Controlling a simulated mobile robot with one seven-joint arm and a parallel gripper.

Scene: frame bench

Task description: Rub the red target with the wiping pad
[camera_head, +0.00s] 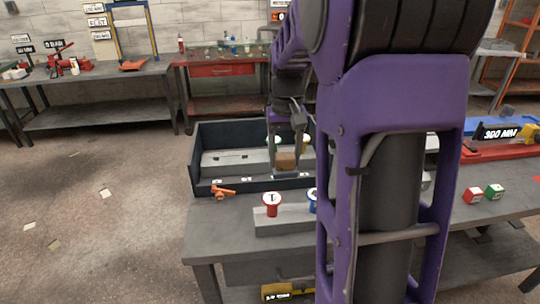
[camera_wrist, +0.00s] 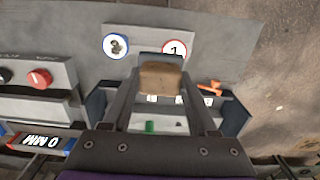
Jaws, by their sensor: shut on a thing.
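My gripper (camera_head: 287,150) is shut on the wiping pad, a brown block (camera_head: 286,161) with a dark grey layer. In the wrist view the pad (camera_wrist: 160,79) sits between both fingers of my gripper (camera_wrist: 160,85). The red target (camera_head: 271,204) is a red-rimmed white disc marked 1, standing on a grey block on the bench. It also shows in the wrist view (camera_wrist: 175,50), just beyond and right of the pad. In the head view the pad appears behind and above the target, apart from it. Whether the pad hangs clear of the surface is unclear.
A blue-rimmed disc (camera_wrist: 116,46) stands beside the red target. My arm hides the bench's middle.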

